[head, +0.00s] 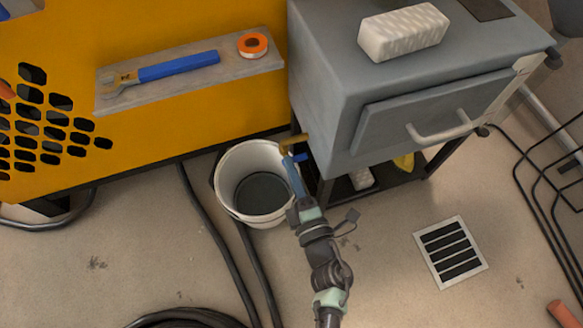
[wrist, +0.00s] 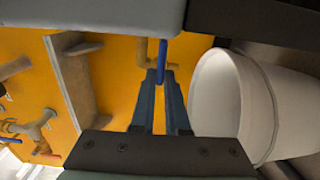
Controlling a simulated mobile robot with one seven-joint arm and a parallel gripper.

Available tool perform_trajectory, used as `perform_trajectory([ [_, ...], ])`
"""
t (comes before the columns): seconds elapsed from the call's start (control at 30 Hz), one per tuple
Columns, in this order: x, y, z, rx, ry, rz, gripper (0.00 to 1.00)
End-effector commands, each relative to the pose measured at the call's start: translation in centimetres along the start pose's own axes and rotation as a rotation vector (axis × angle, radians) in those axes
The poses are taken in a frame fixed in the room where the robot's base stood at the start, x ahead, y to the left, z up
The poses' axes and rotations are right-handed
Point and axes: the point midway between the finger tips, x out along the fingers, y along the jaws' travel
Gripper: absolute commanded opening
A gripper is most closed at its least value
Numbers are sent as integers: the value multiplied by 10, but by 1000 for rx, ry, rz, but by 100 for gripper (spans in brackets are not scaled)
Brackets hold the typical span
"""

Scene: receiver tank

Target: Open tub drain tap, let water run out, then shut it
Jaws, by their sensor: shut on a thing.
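The grey tub (head: 325,105) is a box on dark legs with a sloped front panel and handle. Its brass drain tap (head: 288,141) sticks out low on the left side, above the bucket's rim. The tap has a blue lever (head: 301,157). In the wrist view the brass pipe (wrist: 142,52) bends down and the blue lever (wrist: 162,52) stands upright in the picture. My gripper (wrist: 161,75) is shut on the blue lever; in the head view my gripper (head: 289,160) reaches it from below. No stream of water can be made out.
A white bucket (head: 230,160) stands under the tap, its inside dark at the bottom. A shelf (head: 225,65) holds a wrench (head: 180,67) and a tape roll (head: 252,45). Black hoses (head: 205,220) cross the floor. A floor drain (head: 450,252) lies at right.

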Motion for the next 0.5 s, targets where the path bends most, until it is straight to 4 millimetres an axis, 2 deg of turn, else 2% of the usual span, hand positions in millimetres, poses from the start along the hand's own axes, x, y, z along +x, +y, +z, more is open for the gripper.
perform_trajectory([
  [0.17, -1, -1, 1, -3, -2, -2, 0],
  [0.2, -2, -1, 1, -3, -2, -2, 14],
  [0.37, -1, 0, 1, -2, -1, -1, 42],
  [0.5, -1, 0, 0, -1, -1, -1, 42],
])
